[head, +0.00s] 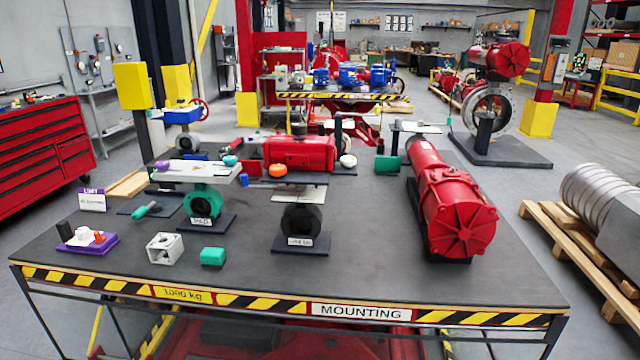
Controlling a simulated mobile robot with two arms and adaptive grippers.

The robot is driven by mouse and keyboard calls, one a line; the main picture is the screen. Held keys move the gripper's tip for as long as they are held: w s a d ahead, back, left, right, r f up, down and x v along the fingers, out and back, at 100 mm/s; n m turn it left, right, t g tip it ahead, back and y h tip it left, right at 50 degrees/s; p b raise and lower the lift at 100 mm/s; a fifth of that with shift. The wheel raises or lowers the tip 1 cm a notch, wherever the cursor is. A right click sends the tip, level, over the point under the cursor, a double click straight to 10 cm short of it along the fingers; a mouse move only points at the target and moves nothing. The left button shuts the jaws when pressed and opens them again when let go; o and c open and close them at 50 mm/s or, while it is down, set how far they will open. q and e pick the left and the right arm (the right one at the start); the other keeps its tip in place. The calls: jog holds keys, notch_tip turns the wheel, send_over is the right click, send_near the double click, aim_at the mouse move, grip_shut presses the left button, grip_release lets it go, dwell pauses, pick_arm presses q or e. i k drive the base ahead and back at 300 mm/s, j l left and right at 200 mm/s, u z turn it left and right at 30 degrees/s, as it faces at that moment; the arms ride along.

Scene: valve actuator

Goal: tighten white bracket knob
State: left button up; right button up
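A white bracket plate (197,173) lies flat on top of a green valve body (202,201) at the left of the table. A purple knob (162,165) sits at its left end and a green knob (230,160) at its right end. A white round knob (348,160) shows near the right end of the red actuator, with an orange knob (278,169) to its left. I cannot tell how tight any knob is. A white cube-shaped bracket (166,248) stands on the table in front. Neither of my grippers is in view.
The dark table (380,270) has a striped front edge. A red actuator (300,153) lies behind a black valve (301,221). A large red cylinder (450,205) lies at right. A teal block (213,257) and purple tray (88,246) are front left. The front right is clear.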

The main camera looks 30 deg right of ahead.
aim_at(347, 161)
jog(key=i+l+z, duration=0.1)
jog(key=i+z, duration=0.15)
jog(key=i, duration=0.15)
jog(key=i+z, duration=0.3)
jog(key=i, duration=0.15)
